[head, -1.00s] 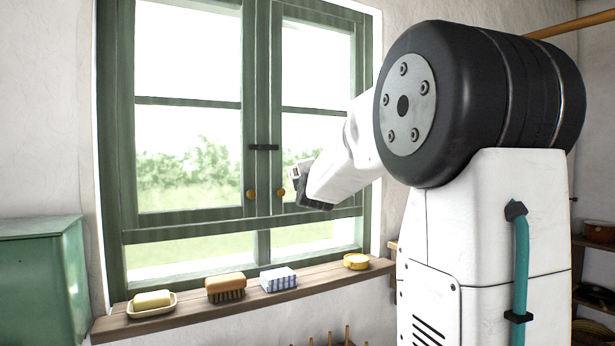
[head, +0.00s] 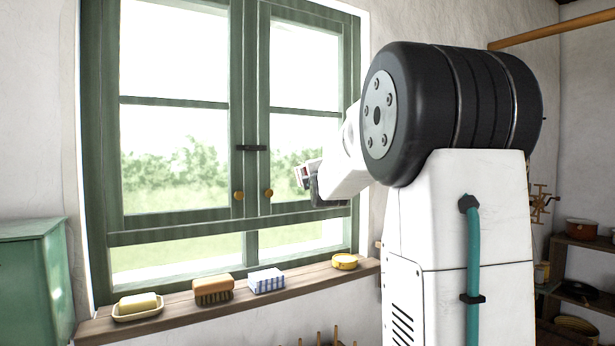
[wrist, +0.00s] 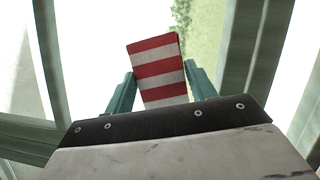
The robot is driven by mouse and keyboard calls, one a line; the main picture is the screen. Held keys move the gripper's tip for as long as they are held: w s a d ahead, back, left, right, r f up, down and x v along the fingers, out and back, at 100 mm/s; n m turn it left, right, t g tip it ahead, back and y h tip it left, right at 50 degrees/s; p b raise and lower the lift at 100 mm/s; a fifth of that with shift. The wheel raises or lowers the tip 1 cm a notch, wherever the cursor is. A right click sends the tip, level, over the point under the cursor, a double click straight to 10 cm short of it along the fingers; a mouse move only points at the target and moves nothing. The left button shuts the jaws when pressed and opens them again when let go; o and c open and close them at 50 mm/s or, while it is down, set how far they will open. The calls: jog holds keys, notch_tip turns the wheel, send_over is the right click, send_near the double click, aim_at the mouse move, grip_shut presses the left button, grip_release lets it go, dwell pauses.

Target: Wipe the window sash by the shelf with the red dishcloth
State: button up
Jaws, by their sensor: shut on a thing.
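A red-and-white striped dishcloth (wrist: 158,70), folded into a block, is held between the teal fingers of my gripper (wrist: 160,88). In the head view my gripper (head: 312,178) is in front of the lower pane of the right window sash (head: 264,110), right of its round knob (head: 268,193). Only a small part of the cloth shows there. The left window sash (head: 237,120) is beside it; both are green-framed and look closed. I cannot tell whether the cloth touches the glass or frame.
A green cabinet (head: 30,270) stands left. A shelf (head: 590,243) with pots is at far right.

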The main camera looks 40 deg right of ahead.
jog(key=d, duration=0.2)
jog(key=s+d, duration=0.1)
jog(key=d, duration=0.1)
dwell(0.4)
jog(key=shift+a, duration=0.1)
jog(key=shift+w+a, duration=0.45)
jog(key=shift+a, duration=1.2)
jog(key=shift+w+a, duration=0.4)
jog(key=shift+a, duration=1.25)
jog(key=shift+w+a, duration=0.45)
jog(key=shift+a, duration=1.2)
jog(key=shift+r, duration=1.4)
jog(key=shift+s+d+r, duration=0.1)
jog(key=shift+s+d, duration=0.1)
jog(key=shift+d, duration=0.65)
jog(key=shift+s+d, duration=0.2)
jog(key=shift+d, duration=0.65)
jog(key=s+d, duration=0.1)
jog(key=d, duration=0.5)
jog(key=shift+s+d, duration=0.4)
